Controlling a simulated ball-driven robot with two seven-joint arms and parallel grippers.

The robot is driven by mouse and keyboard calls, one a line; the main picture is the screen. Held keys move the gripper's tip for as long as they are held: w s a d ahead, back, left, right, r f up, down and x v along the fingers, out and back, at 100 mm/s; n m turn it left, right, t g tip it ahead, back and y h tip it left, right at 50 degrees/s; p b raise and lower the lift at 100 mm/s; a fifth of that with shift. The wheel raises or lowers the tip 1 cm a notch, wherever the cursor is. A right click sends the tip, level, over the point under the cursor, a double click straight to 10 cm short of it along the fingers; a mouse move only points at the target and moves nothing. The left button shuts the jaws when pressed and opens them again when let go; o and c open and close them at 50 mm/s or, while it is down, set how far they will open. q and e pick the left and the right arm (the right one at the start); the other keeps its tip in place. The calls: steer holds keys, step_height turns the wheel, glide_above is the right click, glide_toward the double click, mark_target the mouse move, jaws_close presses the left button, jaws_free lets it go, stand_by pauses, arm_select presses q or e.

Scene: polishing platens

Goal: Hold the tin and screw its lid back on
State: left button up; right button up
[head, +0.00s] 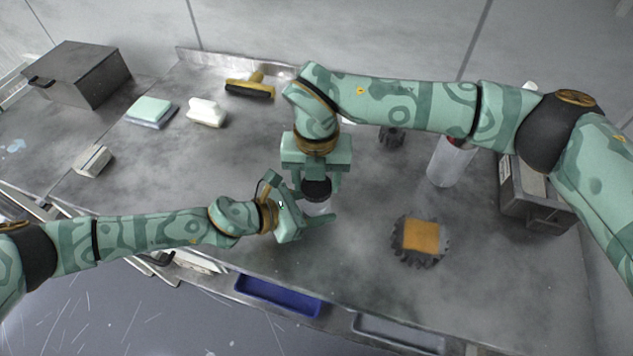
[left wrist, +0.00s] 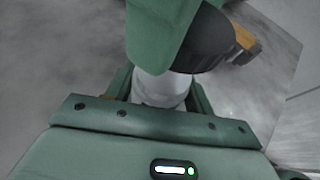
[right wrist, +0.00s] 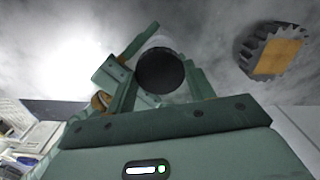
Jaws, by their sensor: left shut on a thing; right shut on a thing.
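The tin (head: 318,207) is pale and stands upright above the bench near its front edge; it also shows in the left wrist view (left wrist: 160,90). My left gripper (head: 303,203) is shut around its sides. The black round lid (head: 317,189) is above the tin, between the fingers of my right gripper (head: 317,182), which points down and is shut on it. The right wrist view shows the lid's top (right wrist: 160,70) face on, with a little of the tin behind it. In the left wrist view a right finger covers part of the lid (left wrist: 205,50). I cannot tell if lid and tin touch.
A gear-edged block with an orange top (head: 425,237) lies to the right. A white canister (head: 449,162) and a grey box (head: 530,195) stand farther right. A yellow-handled brush (head: 249,89), a white block (head: 206,113) and pads (head: 150,111) lie behind left. A blue tray (head: 277,296) is in front.

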mark_target(316, 208)
steer(key=shift+f, duration=0.8)
steer(key=shift+s+f, duration=0.1)
steer(key=shift+f, duration=0.85)
steer(key=shift+a, duration=0.1)
steer(key=shift+f, duration=0.6)
steer(key=o, duration=0.9)
steer(key=shift+o, duration=0.2)
steer(key=shift+a, duration=0.1)
